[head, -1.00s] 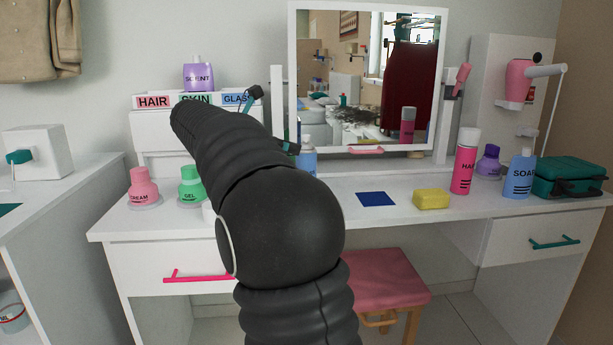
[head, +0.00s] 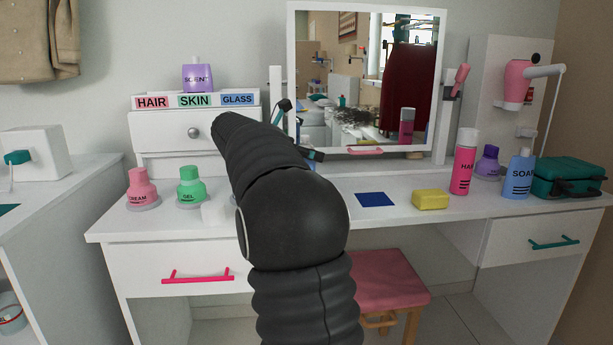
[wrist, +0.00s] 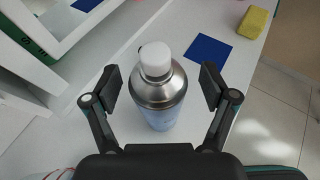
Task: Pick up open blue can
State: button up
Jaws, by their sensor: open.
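The blue can (wrist: 163,117) stands upright on the white table top in the wrist view. It has a silver shoulder and a rounded white top (wrist: 155,58). My gripper (wrist: 161,88) is open, with one finger on each side of the can's upper part. A gap shows between each finger and the can, so neither appears to touch it. In the head view my black arm hides the can, and only small dark and teal parts of my gripper show beside the mirror.
A blue square (head: 376,199) and a yellow sponge (head: 430,199) lie on the table right of my arm. Pink cream (head: 142,190) and green gel (head: 191,187) bottles stand left. The mirror (head: 366,80) and drawer box (head: 180,130) stand behind. A pink hair can (head: 464,165) is further right.

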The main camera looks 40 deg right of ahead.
grip_shut()
jog(key=shift+r, duration=0.1)
